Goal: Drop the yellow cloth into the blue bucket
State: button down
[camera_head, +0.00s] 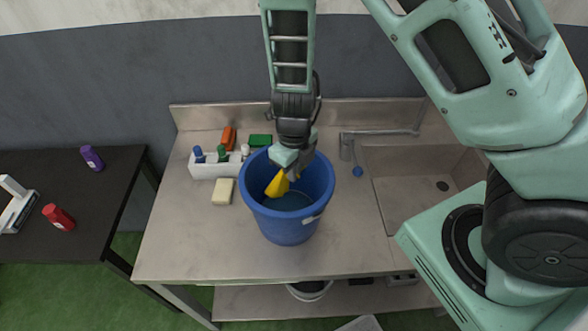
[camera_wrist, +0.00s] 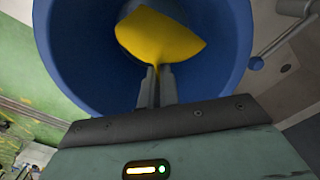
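The blue bucket (camera_head: 288,222) stands upright on the metal counter, left of the sink. My gripper (camera_head: 283,172) points down at the bucket's mouth. It is shut on the yellow cloth (camera_head: 277,184), which shows against the inside of the bucket. In the wrist view the cloth (camera_wrist: 160,36) spreads out beyond the fingertips (camera_wrist: 156,80), pinched at its near edge, with the blue bucket wall (camera_wrist: 75,60) around it. I cannot tell whether the cloth touches the bucket's bottom.
A white caddy (camera_head: 207,171) with small bottles stands left of the bucket, with a pale yellow block (camera_head: 222,191) in front. The sink (camera_head: 410,185) and faucet (camera_head: 380,133) are at right. A dark table (camera_head: 90,200) stands at left. The counter's front left is clear.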

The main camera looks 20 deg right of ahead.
jog(key=shift+c, duration=1.4)
grip_release()
notch_tip(320, 180, up, 6)
jog(key=p, duration=0.6)
jog(key=shift+f, duration=0.2)
notch_tip(320, 180, up, 17)
jog(key=shift+r, duration=0.2)
